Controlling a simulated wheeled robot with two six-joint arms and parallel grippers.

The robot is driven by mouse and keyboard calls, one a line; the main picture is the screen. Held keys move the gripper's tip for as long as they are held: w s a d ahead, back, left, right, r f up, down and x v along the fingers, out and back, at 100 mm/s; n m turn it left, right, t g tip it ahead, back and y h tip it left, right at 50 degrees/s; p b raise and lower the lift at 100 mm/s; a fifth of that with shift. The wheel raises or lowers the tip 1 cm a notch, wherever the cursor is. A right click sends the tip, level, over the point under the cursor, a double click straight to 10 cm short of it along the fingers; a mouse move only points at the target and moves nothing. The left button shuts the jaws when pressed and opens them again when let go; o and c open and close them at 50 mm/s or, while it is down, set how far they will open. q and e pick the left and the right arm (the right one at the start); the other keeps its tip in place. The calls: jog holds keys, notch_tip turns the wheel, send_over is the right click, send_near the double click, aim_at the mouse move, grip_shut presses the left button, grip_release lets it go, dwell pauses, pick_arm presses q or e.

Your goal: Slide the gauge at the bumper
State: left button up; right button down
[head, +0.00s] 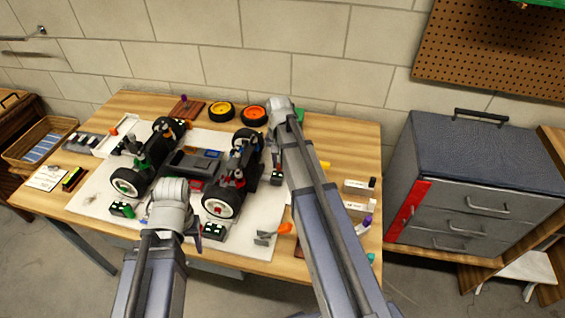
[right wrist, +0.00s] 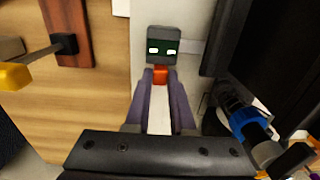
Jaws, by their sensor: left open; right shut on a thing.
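My right gripper (right wrist: 160,80) is shut on the orange tab of a dark block with a green face and two pale squares, which looks like the gauge (right wrist: 164,42). The gauge also shows in the head view (head: 277,175), beside my right arm and right of the car. The black RC car (head: 195,160) stands on the white mat (head: 90,200), with white-rimmed wheels. I cannot make out the bumper clearly. My left gripper (head: 172,190) is open in front of the car, its fingertips mostly hidden by my wrist.
Similar dark-green blocks (head: 213,231) lie near the wheels. An orange-handled tool (head: 285,229) lies on the mat's right part. Loose wheels (head: 221,111) stand at the back. A grey drawer cabinet (head: 480,165) stands further right.

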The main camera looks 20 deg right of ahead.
jog(key=shift+w+a, duration=0.75)
jog(key=shift+a, duration=0.25)
jog(key=c, duration=0.8)
grip_release()
jog(key=shift+o, duration=0.2)
